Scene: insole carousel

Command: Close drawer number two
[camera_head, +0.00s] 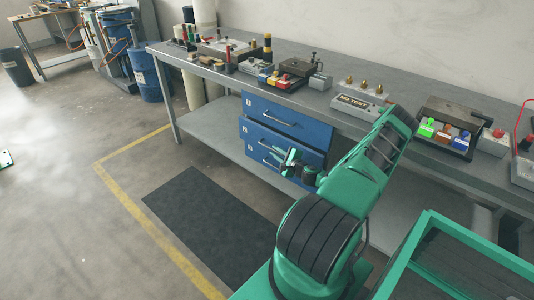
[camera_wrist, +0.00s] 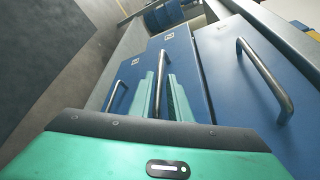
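Blue drawers are stacked under the workbench. The top drawer (camera_head: 297,121) shows a bar handle and also fills the right of the wrist view (camera_wrist: 237,75). The middle drawer (camera_head: 256,133), which seems to be number two, stands in the middle of the wrist view (camera_wrist: 179,48); how far it sticks out is hard to tell. Its metal handle (camera_wrist: 167,66) runs between the green fingers of my gripper (camera_wrist: 162,90). The fingers stand apart on either side of the handle, with no clear grip on it. My gripper (camera_head: 289,157) is in front of the lower drawers in the head view.
The lowest drawer (camera_wrist: 123,88) is left in the wrist view. The workbench (camera_head: 222,75) carries tools, a test box (camera_head: 358,103) and colored bins. A dark mat (camera_head: 205,215) lies on the floor. A green-framed cart (camera_head: 430,235) is at lower right.

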